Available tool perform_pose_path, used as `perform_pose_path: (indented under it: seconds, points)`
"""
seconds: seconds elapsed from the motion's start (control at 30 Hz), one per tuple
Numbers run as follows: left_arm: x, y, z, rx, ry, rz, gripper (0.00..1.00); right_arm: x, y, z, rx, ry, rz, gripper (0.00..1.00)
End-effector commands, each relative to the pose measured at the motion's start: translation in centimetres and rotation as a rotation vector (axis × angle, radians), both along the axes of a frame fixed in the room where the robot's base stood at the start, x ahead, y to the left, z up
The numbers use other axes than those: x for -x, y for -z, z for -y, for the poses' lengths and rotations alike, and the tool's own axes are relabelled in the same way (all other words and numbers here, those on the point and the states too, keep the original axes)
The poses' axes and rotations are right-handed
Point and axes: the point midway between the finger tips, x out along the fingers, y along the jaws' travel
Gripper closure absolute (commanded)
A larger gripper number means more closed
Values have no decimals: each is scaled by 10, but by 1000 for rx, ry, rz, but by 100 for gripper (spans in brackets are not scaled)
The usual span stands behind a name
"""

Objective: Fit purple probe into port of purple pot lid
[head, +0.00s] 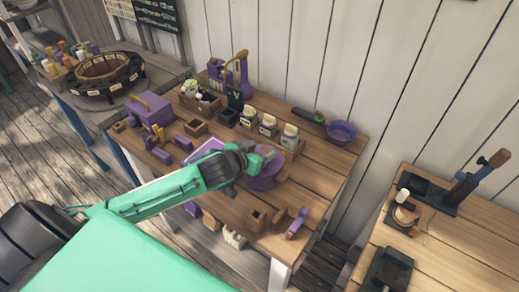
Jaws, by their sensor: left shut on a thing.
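My left gripper (262,160) reaches in from the left over the wooden table. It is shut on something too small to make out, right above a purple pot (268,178). The gripper and wrist cover part of the pot. The lid's port cannot be made out. I cannot tell whether the purple probe is in the gripper, or whether the gripper touches the lid. My right gripper is not in view.
A purple box (150,112), a flat purple tray (203,148) and small wooden boxes lie around the arm. Bottles (268,124) stand behind the pot, with a purple pan (341,132) at the right. A purple piece (297,223) lies near the front edge.

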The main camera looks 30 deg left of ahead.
Motion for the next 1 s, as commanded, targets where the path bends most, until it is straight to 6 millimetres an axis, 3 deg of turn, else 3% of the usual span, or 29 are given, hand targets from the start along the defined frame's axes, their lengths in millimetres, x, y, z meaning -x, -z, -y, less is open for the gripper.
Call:
perform_pose_path:
  seconds: [0.07, 0.1, 0.2, 0.63, 1.0]
  points:
    - [0, 3, 0, 0, 0, 0, 67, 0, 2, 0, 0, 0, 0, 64]
    - [0, 1, 0, 0, 0, 0, 36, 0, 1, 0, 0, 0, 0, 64]
    - [0, 1, 0, 0, 0, 0, 19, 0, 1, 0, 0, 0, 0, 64]
    - [9, -1, -1, 0, 0, -1, 19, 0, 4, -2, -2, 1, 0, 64]
    - [69, -28, -10, -2, 2, -2, 19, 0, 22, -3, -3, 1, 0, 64]
